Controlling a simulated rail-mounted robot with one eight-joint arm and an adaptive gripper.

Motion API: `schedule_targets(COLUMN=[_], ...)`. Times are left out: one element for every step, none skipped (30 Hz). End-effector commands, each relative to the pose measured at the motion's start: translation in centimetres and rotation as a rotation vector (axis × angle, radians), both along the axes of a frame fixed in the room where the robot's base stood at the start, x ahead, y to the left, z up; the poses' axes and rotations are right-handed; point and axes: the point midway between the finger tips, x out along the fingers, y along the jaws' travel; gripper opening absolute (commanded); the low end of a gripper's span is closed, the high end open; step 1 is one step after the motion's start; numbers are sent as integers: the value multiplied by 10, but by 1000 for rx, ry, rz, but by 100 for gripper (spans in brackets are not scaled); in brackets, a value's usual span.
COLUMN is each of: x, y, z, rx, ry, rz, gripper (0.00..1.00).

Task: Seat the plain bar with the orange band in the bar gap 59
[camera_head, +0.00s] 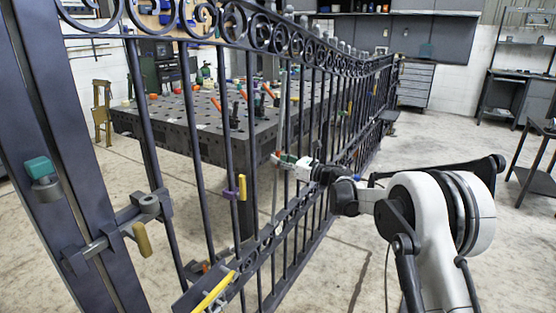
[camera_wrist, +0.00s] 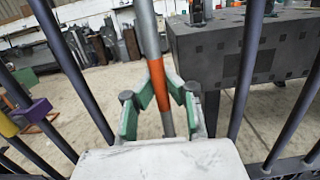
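The plain bar with the orange band (camera_wrist: 159,88) is a straight light grey rod, near upright with a slight tilt in the wrist view. My gripper (camera_wrist: 163,82) has its green-padded fingers on both sides of the bar at the orange band, apparently shut on it. In the head view the pale bar (camera_head: 283,110) stands among the dark gate bars, with my gripper (camera_head: 279,158) at its middle. The dark scroll gate (camera_head: 200,130) runs from near left to far right. Whether the bar's ends sit in the rails is unclear, and I cannot read gap 59.
Dark gate bars (camera_wrist: 247,70) stand close on both sides of my gripper. A purple clamp (camera_head: 235,193) with a yellow handle sits on a bar to the left. A perforated work table (camera_head: 180,140) stands behind the gate. The floor at right is mostly open.

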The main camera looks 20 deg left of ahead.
Motion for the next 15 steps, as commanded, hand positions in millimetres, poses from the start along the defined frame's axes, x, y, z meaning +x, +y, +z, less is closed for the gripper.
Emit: schedule_targets(x=[0, 0, 0, 0, 0, 0, 0, 0, 0, 1, 1, 1, 1, 1, 1], y=[1, 2, 2, 3, 3, 4, 4, 5, 5, 6, 6, 7, 7, 8, 8], z=[0, 0, 0, 0, 0, 0, 0, 0, 0, 0, 0, 0, 0, 0, 0], rx=[-2, -3, -4, -5, -6, -7, -8, -9, -10, -11, -12, -14, -15, -16, -17], ry=[0, -1, 0, 0, 0, 0, 0, 0, 1, 2, 2, 2, 2, 3, 3], rz=[1, 1, 1, 1, 1, 0, 0, 0, 0, 0, 0, 0, 0, 0, 0], gripper=[0, 0, 0, 0, 0, 0, 0, 0, 0, 0, 0, 0, 0, 0, 0])
